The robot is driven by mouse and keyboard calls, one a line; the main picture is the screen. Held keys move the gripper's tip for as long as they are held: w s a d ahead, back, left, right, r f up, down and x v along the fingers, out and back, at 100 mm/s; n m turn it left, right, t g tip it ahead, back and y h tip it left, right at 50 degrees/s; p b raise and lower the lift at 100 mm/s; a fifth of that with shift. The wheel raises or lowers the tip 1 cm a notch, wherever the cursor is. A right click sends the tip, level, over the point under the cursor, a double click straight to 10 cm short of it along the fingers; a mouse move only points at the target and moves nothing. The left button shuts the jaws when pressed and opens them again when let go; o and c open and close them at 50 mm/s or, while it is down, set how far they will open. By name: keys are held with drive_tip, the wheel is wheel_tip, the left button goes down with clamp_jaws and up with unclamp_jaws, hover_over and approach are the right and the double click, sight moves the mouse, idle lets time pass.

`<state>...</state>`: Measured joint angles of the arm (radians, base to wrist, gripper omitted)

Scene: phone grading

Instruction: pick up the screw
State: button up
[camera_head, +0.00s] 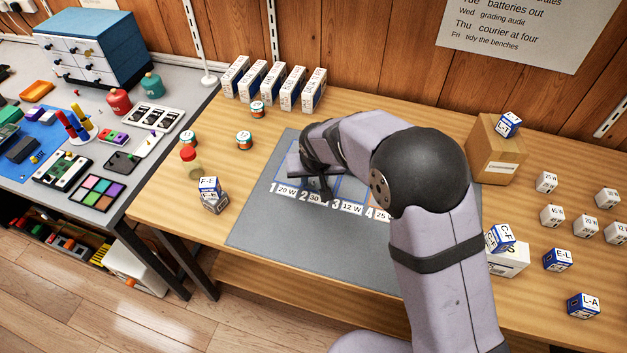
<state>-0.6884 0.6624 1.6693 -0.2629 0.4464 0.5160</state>
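No screw can be made out in the head view; it may be too small to see or hidden behind my arm. My gripper (318,185) is dark and points down over the numbered slots of the grey mat (262,228). It is near the labels marked 2 and 3. The wrist and forearm cover part of the mat, including much of the area at slot 4 and beyond. The fingers are small and partly hidden, so I cannot tell their opening or whether anything is between them.
White boxes (289,89) stand behind the mat. A cardboard box (495,149) stands at back right. Left of the mat are a red-capped bottle (191,161), small jars (244,140) and stacked cubes (211,195). Labelled cubes (557,259) are at right. The mat's front left is clear.

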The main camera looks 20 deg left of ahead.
drive_tip(key=shift+w+f, duration=0.1)
drive_tip(key=shift+f, duration=0.05)
clamp_jaws()
idle(0.4)
wheel_tip(320, 180, up, 10)
drive_tip(key=b, duration=0.1)
idle(0.4)
